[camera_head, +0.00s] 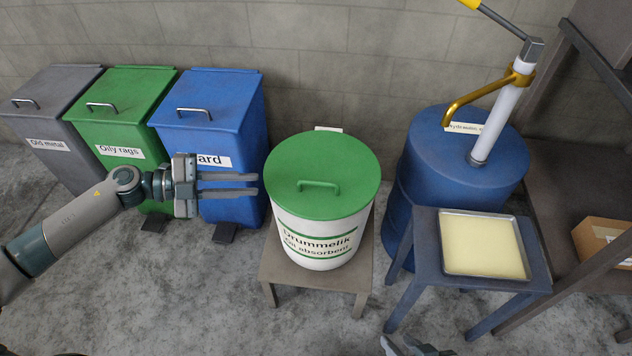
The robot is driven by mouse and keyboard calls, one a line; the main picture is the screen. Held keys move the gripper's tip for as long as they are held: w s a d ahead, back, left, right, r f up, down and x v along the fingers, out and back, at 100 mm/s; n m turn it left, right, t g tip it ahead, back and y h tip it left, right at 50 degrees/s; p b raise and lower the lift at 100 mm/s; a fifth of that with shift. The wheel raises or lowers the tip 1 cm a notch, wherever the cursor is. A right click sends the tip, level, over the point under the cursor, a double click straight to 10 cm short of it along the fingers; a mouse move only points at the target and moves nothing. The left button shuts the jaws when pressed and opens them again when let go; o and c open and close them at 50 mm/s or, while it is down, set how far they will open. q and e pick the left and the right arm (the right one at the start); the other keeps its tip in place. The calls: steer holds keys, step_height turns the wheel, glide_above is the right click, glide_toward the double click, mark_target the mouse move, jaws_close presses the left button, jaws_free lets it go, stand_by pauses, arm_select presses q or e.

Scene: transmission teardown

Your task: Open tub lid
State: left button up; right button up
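The white tub (318,238) labelled "Drummelik oil absorbent" stands upright on a small brown stool. Its round green lid (335,205) is on top, with a green bar handle (318,185) near its middle. My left gripper (257,183) is just left of the lid, in front of the blue bin, fingers pointing right. Its two fingers are apart with nothing between them. Its tips look close to the lid's left edge; I cannot tell whether they touch. My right gripper (408,346) shows only partly at the bottom edge, and its finger state is unclear.
Grey (52,105), green (120,118) and blue (215,105) lidded bins stand along the wall at left. A blue drum (465,150) with a hand pump stands at right, behind a blue stand (435,250) with a cream-filled tray. A cardboard box (600,235) sits on a shelf.

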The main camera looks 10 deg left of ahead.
mark_target(309, 183)
arm_select(q)
steer(key=x, duration=1.6)
steer(key=shift+w+d+f, duration=0.1)
steer(key=shift+w+d, duration=0.05)
steer(key=shift+d, duration=0.1)
steer(key=shift+c, duration=0.3)
jaws_close()
